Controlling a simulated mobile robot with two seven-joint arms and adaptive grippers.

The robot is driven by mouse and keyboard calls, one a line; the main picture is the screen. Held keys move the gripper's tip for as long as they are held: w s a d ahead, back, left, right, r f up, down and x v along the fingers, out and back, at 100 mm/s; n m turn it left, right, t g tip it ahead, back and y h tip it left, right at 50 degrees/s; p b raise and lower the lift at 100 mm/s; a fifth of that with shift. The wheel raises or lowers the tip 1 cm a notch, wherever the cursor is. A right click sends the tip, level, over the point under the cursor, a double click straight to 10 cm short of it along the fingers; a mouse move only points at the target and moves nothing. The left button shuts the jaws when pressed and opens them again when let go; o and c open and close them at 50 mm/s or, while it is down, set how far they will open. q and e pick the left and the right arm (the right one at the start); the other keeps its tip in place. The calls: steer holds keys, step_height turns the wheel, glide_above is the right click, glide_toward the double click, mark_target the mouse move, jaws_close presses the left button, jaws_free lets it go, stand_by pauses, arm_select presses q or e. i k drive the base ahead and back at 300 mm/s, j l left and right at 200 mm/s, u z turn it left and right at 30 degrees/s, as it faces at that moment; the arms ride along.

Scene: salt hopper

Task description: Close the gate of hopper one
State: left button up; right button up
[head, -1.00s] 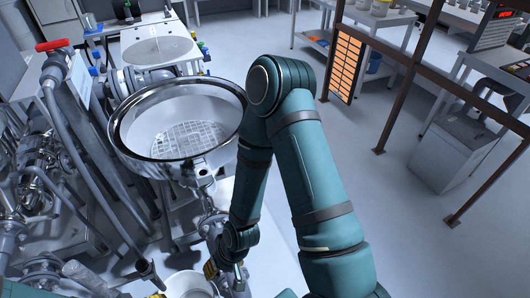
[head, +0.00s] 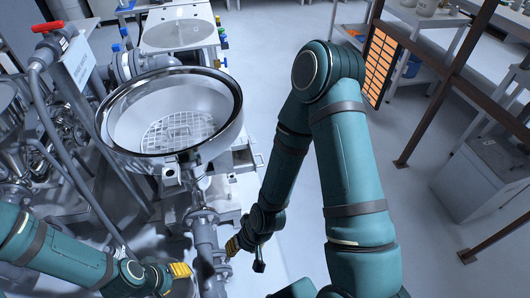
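The nearest hopper is a round steel bowl (head: 222,110) with a polished rim and a grid in its floor. I cannot read a number on it. A grey pipe (head: 207,245) with flanges runs below it. My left gripper (head: 181,271) is low, left of the pipe. Both grippers are small in view and their openings are unclear. The gate itself is not clearly visible.
Another round vessel (head: 178,34) stands behind the hopper. A pipe with a red handle (head: 47,27) and more pipework crowd the left. A brown metal frame (head: 437,95) and a grey cabinet (head: 495,180) stand at right. Grey floor (head: 425,215) lies open between.

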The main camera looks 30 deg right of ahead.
mark_target(243, 155)
steer(key=l, duration=0.9)
steer(key=k+l, duration=0.1)
steer(key=l, duration=0.8)
steer(key=i+l+u, duration=0.1)
steer(key=i, duration=0.4)
steer(key=i+l, duration=0.3)
steer(key=i, duration=0.15)
steer(key=u, duration=0.05)
